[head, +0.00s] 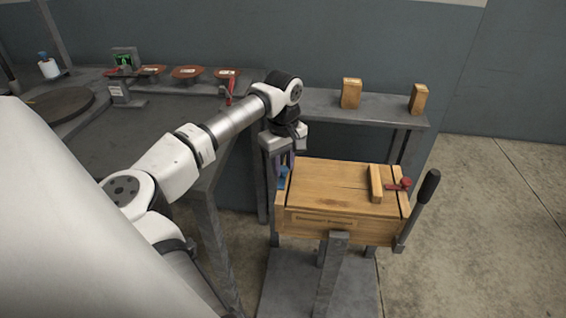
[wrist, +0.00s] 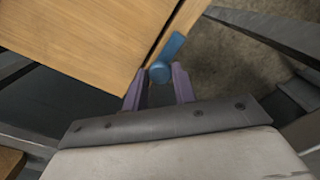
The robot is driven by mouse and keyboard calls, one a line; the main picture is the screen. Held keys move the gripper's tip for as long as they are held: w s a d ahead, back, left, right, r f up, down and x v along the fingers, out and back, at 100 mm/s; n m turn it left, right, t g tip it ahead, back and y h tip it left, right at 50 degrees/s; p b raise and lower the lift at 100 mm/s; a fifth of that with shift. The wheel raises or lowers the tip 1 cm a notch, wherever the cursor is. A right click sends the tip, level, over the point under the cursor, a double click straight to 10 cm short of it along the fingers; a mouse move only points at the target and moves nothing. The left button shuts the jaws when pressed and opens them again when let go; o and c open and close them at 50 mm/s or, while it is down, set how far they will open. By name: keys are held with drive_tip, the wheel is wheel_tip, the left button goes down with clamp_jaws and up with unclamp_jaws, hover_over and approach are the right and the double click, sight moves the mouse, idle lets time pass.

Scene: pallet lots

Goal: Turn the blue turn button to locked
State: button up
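The blue turn button (head: 283,176) sits at the left end of the wooden box (head: 330,186). In the wrist view the turn button (wrist: 166,62) has a round hub and a short arm pointing up and right, roughly along the dark seam near the box's edge. My gripper (head: 286,160) points down over this end of the box. In the wrist view its purple fingers (wrist: 160,76) stand apart, one on each side of the hub. I cannot tell whether they touch it. A red turn button (head: 404,184) sits at the box's right end.
A wooden bar (head: 375,184) lies on the lid near the red button. A black-handled lever (head: 427,188) rises at the box's right side. Two wooden blocks (head: 351,93) stand on the shelf (head: 385,108) behind. A grey table (head: 110,140) lies left. Floor at right is clear.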

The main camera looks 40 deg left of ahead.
drive_tip(key=shift+c, duration=0.9)
drive_tip(key=shift+n, duration=0.3)
drive_tip(key=n, duration=0.3)
drive_tip(key=shift+n+b, duration=0.3)
drive_tip(key=shift+n, duration=0.1)
drive_tip(key=n, duration=0.9)
drive_tip(key=shift+a+b, duration=0.1)
drive_tip(key=shift+b, duration=0.3)
drive_tip(key=shift+n, duration=2.2)
